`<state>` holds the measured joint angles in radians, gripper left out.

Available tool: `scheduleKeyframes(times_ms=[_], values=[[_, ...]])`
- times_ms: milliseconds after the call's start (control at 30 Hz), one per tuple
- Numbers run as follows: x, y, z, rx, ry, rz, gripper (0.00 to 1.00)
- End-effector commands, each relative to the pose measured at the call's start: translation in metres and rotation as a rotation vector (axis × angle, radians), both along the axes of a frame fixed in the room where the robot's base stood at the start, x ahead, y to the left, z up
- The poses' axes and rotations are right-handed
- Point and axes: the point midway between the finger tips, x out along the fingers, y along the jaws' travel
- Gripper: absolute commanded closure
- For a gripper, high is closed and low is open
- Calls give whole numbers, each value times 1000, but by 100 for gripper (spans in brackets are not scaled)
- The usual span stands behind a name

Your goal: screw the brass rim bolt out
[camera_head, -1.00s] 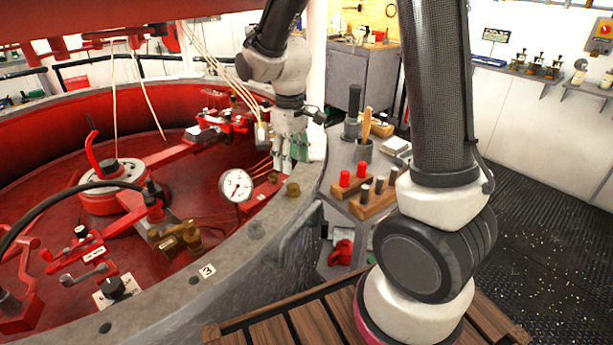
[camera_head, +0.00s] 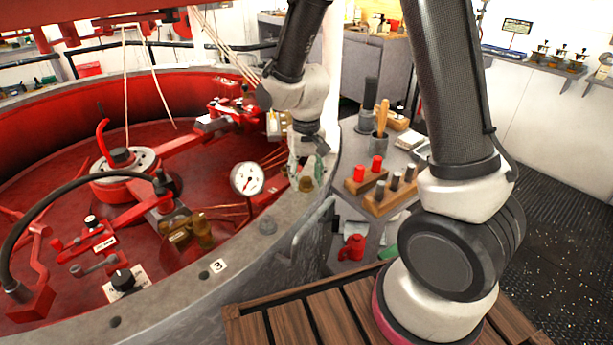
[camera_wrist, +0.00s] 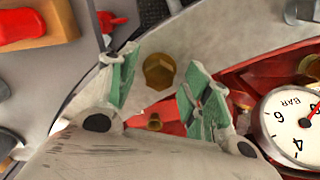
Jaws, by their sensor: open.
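The brass rim bolt (camera_head: 306,184) has a hex head and sits on the grey rim (camera_head: 240,245) of the large red machine. In the wrist view the bolt (camera_wrist: 159,70) shows between the two green-padded fingers, with a gap on both sides. My gripper (camera_head: 306,167) is open, pointing down just above the bolt in the head view. The fingers do not appear to touch it. The bolt's lower part and thread are hidden.
A pressure gauge (camera_head: 247,179) stands just inside the rim, close to my gripper. On the right, a grey bench (camera_head: 345,165) holds wooden blocks with red and dark pegs.

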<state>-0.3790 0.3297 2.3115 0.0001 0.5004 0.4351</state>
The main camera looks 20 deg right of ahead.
Motion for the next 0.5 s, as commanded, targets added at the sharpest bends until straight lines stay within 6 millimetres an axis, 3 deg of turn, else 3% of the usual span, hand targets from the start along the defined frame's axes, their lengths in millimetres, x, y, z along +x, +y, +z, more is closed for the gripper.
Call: scheduleKeyframes(times_ms=[267,500], values=[[0,0,-2,0,0,0,53],[0,0,-2,0,0,1,96]])
